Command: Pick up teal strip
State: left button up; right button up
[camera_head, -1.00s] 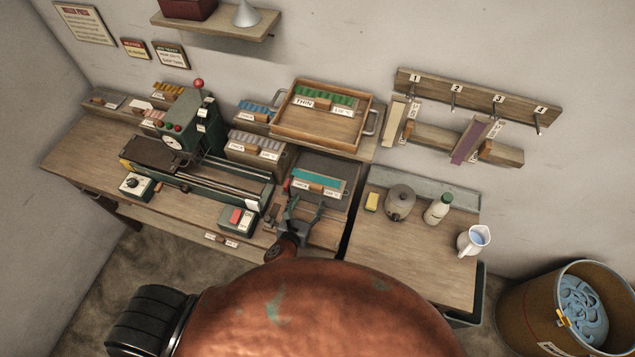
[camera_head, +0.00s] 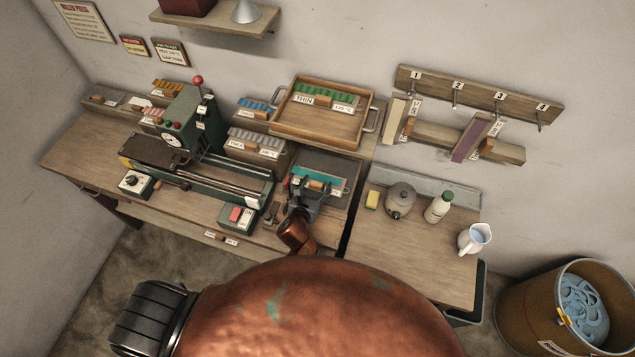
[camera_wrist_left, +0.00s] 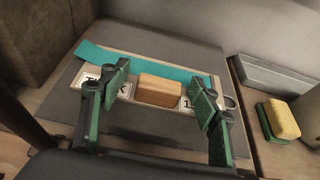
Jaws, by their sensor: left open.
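The teal strip (camera_head: 331,178) lies on a dark flat surface near the middle of the bench, fixed along a label holder with a wooden block handle. In the left wrist view the teal strip (camera_wrist_left: 145,62) runs across behind the wooden block (camera_wrist_left: 158,91), with white labels on either side of it. My left gripper (camera_head: 313,192) is over the block and the near side of the strip. Its open fingers (camera_wrist_left: 158,98) stand to the left and right of the block, with gaps between them and it. My right gripper is not in view.
A wooden tray (camera_head: 281,130) with green strips stands behind. A green winding machine (camera_head: 187,125) is at left, with a switch box (camera_head: 236,216) nearby. A yellow sponge (camera_head: 372,200), kettle (camera_head: 400,200), bottle (camera_head: 438,208) and jug (camera_head: 474,238) stand at right.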

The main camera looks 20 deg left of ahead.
pick_arm(q)
jog(key=shift+c, duration=0.7)
jog(key=c, duration=1.2)
